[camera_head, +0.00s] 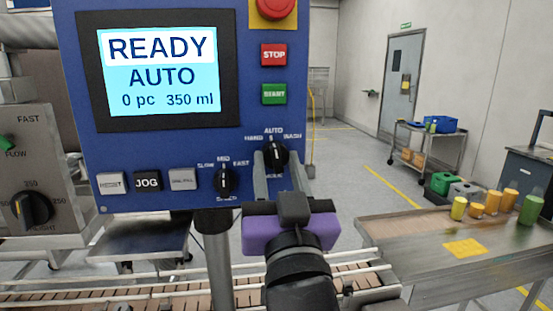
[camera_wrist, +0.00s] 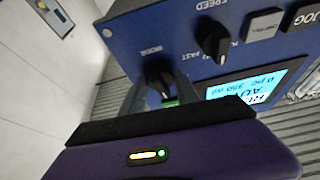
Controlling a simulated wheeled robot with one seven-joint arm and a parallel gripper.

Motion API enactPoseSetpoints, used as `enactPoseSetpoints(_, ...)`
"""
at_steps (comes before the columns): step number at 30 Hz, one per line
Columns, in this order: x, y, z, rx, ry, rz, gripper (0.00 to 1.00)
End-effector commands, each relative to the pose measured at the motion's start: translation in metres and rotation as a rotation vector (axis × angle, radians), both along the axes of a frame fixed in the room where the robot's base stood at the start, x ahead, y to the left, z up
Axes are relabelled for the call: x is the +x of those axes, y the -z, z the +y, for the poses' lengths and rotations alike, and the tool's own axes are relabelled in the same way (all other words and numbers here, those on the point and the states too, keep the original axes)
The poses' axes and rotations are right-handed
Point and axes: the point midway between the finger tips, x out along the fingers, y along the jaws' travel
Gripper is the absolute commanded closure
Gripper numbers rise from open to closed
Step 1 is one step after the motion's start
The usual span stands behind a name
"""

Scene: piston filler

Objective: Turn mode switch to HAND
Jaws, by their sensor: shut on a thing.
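The mode switch (camera_head: 275,153) is a black knob at the lower right of the blue control panel, with HAND, AUTO and WASH printed around it. Its pointer appears to be at AUTO, and the screen (camera_head: 163,71) reads READY, AUTO, 0 pc, 350 ml. My purple gripper (camera_head: 279,170) comes from below, with its two grey fingers on either side of the knob. In the wrist view, the fingers (camera_wrist: 158,97) are closed on the mode switch (camera_wrist: 158,76). The fingers partly hide the knob's sides and the label under it.
The speed knob (camera_head: 224,181) sits just left of the mode switch, with the JOG button (camera_head: 147,181) further left. The STOP button (camera_head: 273,54), START button (camera_head: 274,94) and red emergency stop (camera_head: 272,8) are above. A conveyor (camera_head: 150,290) runs below. A metal table (camera_head: 405,235) stands right.

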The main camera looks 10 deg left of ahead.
Motion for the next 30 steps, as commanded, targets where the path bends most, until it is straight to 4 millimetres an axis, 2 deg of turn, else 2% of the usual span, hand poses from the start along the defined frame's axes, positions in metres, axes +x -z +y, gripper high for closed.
enactPoseSetpoints(18,0.0019,-0.0011,-0.0063,-0.467,0.001,-0.133,1.00)
enactPoseSetpoints(30,0.0016,-0.0007,-0.0058,-0.598,0.000,-0.170,1.00)
